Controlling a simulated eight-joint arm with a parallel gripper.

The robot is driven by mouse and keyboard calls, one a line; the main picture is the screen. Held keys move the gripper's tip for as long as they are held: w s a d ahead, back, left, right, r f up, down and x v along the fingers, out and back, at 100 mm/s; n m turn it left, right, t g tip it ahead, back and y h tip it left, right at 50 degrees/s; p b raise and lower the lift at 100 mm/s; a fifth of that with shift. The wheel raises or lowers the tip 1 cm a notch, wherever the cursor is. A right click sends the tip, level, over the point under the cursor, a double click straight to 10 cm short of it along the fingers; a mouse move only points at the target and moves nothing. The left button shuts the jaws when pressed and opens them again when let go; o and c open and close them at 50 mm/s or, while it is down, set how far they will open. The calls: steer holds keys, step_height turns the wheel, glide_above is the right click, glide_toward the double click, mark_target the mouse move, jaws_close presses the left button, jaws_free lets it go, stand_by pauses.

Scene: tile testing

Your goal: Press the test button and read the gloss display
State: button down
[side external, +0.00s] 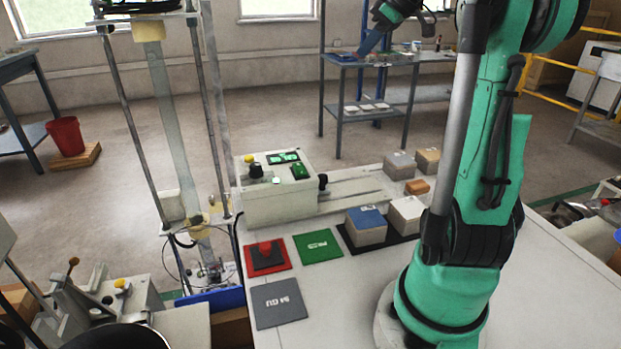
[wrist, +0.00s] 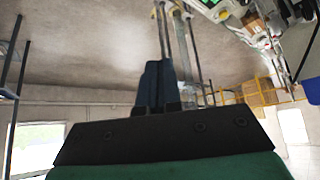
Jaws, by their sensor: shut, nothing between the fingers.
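The test machine (side external: 280,203) is a pale box on the left of the worktable in the side view. On its top are a dark display (side external: 284,157) with bright green marks too small to read, a small pale-green lit square (side external: 277,180), a yellow knob (side external: 249,158) and a black knob (side external: 256,171). I cannot tell which of these is the test button. My gripper (side external: 366,46) is high up at the top of the side view, well away from the machine. Its dark fingers are shut and empty in the wrist view (wrist: 159,66).
A red tile (side external: 283,262), a green tile (side external: 318,246) and a grey lettered tile (side external: 279,303) lie in front of the machine. A blue-topped block (side external: 365,222) and a white block (side external: 407,215) stand on a black tray. A tall metal frame (side external: 133,128) rises at the left.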

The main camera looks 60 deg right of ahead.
stand_by(0.6)
steer(key=w+a+f+g, duration=0.1)
steer(key=w+a+f, duration=0.2)
steer(key=a, duration=0.4)
steer(key=w+a+f, duration=0.3)
steer(key=a, duration=0.4)
steer(key=s+a+f, duration=0.1)
steer(key=a+f, duration=0.3)
steer(key=a, duration=0.4)
steer(key=s+a+f+t, duration=0.1)
steer(key=a+f, duration=0.4)
steer(key=a, duration=0.3)
steer(key=shift+s+a+f, duration=0.15)
steer(key=shift+f, duration=0.15)
